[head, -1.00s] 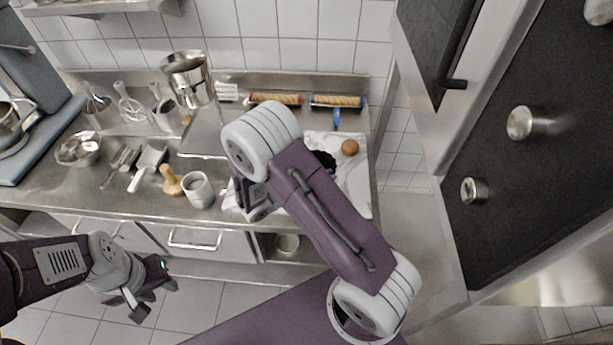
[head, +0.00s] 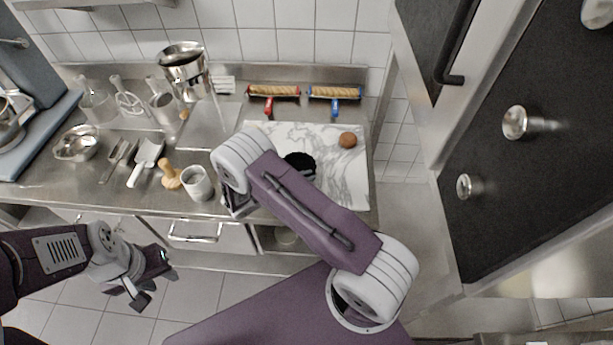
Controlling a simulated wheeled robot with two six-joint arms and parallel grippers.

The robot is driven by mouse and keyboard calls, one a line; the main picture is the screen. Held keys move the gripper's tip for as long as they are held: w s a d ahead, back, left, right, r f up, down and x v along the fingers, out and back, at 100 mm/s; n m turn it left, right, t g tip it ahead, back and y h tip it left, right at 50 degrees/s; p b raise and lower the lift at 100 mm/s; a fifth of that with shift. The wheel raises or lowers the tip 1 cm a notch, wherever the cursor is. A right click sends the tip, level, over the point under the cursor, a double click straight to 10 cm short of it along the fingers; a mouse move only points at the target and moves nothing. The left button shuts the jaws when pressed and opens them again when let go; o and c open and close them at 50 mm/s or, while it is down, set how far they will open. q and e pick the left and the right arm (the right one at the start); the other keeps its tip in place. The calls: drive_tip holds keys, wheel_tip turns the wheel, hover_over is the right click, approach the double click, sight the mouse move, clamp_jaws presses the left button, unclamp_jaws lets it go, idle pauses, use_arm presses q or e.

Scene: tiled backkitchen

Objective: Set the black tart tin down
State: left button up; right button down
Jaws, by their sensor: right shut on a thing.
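The black tart tin (head: 300,164) is a small dark fluted shape over the white marble slab (head: 345,178), just beyond my right forearm, which covers its near side. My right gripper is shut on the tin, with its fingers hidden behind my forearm. I cannot tell whether the tin touches the slab. My left gripper (head: 156,281) is open and empty, low in front of the counter at the left.
A brown ball-like item (head: 348,140) sits on the slab, right of the tin.

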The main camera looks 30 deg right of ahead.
drive_tip(key=c, duration=1.5)
unclamp_jaws()
drive_tip(key=shift+f, duration=0.15)
drive_tip(key=shift+c, duration=0.2)
